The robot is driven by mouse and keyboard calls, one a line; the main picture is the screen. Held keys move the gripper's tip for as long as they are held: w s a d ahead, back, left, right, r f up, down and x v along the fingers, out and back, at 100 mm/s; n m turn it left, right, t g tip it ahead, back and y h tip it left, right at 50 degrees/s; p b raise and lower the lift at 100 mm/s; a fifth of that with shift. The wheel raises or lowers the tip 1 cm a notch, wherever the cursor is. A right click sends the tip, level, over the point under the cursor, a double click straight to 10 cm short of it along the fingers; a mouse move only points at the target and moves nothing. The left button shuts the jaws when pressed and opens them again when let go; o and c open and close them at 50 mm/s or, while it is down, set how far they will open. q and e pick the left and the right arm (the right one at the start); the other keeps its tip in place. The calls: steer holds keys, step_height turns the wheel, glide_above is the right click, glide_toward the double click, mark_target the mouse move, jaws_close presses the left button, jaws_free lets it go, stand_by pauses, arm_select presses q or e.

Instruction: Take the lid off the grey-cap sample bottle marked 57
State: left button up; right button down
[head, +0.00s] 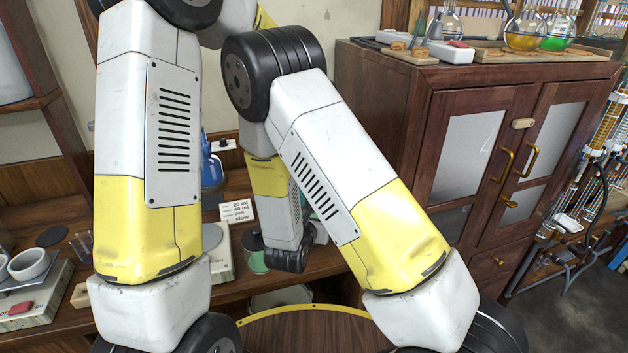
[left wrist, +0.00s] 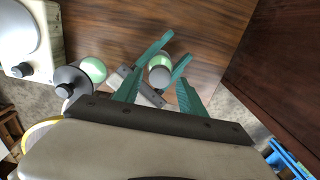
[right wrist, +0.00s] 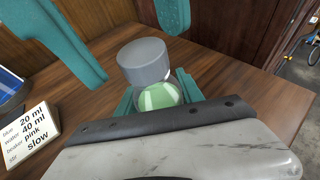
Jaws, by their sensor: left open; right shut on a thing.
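In the right wrist view a bottle with pale green contents (right wrist: 160,97) has a grey cylindrical lid (right wrist: 145,61) at its top. No number is readable on it. My right gripper (right wrist: 157,96) is shut on the bottle, one teal finger on each side, below the lid. My left gripper (right wrist: 122,28) is open, its large teal fingers spread near the lid, not clamped on it. In the left wrist view the bottle (left wrist: 160,76) shows between the fingers of my left gripper (left wrist: 178,50). In the head view my arms hide most of the bottle and grippers.
A card with written amounts (right wrist: 28,132) stands on the wooden bench left of the bottle. A dark wooden cabinet (head: 400,150) rises at the right, with flasks (head: 525,32) on top. A white device with a knob (left wrist: 22,42) stands at the left.

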arm_select(q)
steer(key=shift+f, duration=0.75)
jaws_close()
steer(key=shift+n, duration=1.7)
steer(key=shift+o, duration=0.4)
jaws_free()
